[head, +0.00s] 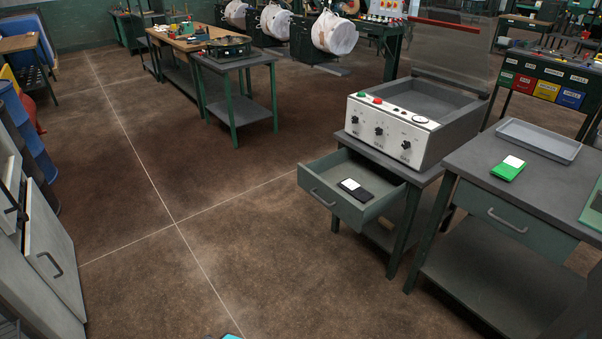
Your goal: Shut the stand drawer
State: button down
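The stand drawer (318,193) is pulled well out of the grey-topped stand (385,156), facing toward the lower left. Its front has a bar handle (322,198). A small black and white device (356,189) lies inside on the drawer's floor. A machine with knobs (392,133) and a raised clear lid sits on top of the stand. My gripper is not in view; only a small blue and black piece shows at the bottom edge, and I cannot tell what it is.
A workbench (468,247) with a shut drawer stands close on the right, holding a grey tray (539,139) and a green device (508,169). Grey cabinets (55,250) stand at the left. The brown floor (215,215) before the open drawer is clear.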

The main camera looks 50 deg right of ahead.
aim_at(319, 178)
jog(key=i, duration=0.95)
jog(key=u, duration=0.1)
jog(key=k, duration=0.9)
jog(key=z, duration=0.2)
jog(key=i, duration=0.75)
jog(key=u, duration=0.1)
